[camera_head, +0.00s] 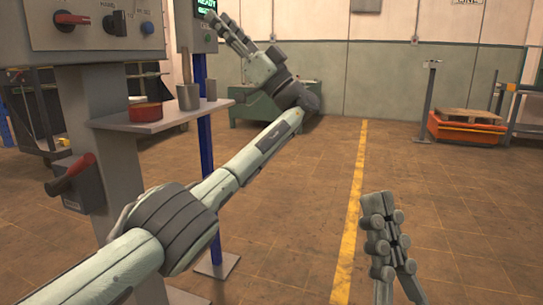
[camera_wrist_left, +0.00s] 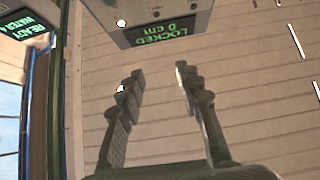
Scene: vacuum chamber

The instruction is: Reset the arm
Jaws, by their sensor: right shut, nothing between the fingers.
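My left arm reaches from the lower left up to the middle of the head view. Its gripper (camera_head: 222,24) is raised in front of the post with the green-lit display. In the left wrist view the left gripper (camera_wrist_left: 160,74) has its fingers apart with nothing between them. Beyond the fingertips is a grey box with a display (camera_wrist_left: 168,30) reading "LOCKED 0 cm". My right gripper (camera_head: 381,205) points upward at the lower right of the head view. It is shut and empty, over open floor.
An orange lift cart (camera_head: 465,130) stands far right. The floor between is clear.

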